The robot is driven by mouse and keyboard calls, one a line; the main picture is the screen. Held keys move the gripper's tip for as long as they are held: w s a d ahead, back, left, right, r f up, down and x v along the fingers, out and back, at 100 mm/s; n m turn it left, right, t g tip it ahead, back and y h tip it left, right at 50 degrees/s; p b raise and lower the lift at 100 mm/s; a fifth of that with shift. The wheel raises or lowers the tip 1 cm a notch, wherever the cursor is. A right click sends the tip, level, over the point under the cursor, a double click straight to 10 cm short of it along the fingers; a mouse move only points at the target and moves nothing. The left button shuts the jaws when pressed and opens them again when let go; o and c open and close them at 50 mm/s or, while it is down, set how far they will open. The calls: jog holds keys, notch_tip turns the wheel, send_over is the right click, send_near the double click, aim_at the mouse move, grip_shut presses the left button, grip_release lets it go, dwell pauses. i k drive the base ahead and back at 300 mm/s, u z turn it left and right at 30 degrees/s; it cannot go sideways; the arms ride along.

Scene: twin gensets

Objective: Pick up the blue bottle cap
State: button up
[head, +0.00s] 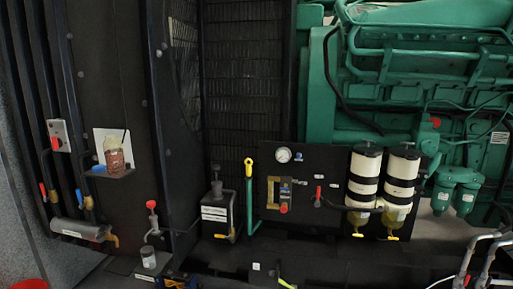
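I cannot make out a blue bottle cap for certain. Small blue parts show in the head view: a blue piece (79,196) on the left beside a grey cylinder, and another blue piece (98,169) by the small shelf. A blue and yellow item (180,282) is cut off by the bottom edge; what it is, I cannot tell.
A jar (114,155) stands on a small shelf on the dark panel. A grey cylinder (80,230) sits lower left. Two white and black filters (382,185) hang before the green engine (425,70).

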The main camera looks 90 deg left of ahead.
aim_at(98, 168)
jog(key=u, duration=3.35)
jog(key=i, duration=1.9)
jog(key=u, duration=0.35)
jog(key=i, duration=1.05)
jog(key=u, duration=1.35)
jog(key=i, duration=0.6)
jog(key=u, duration=0.45)
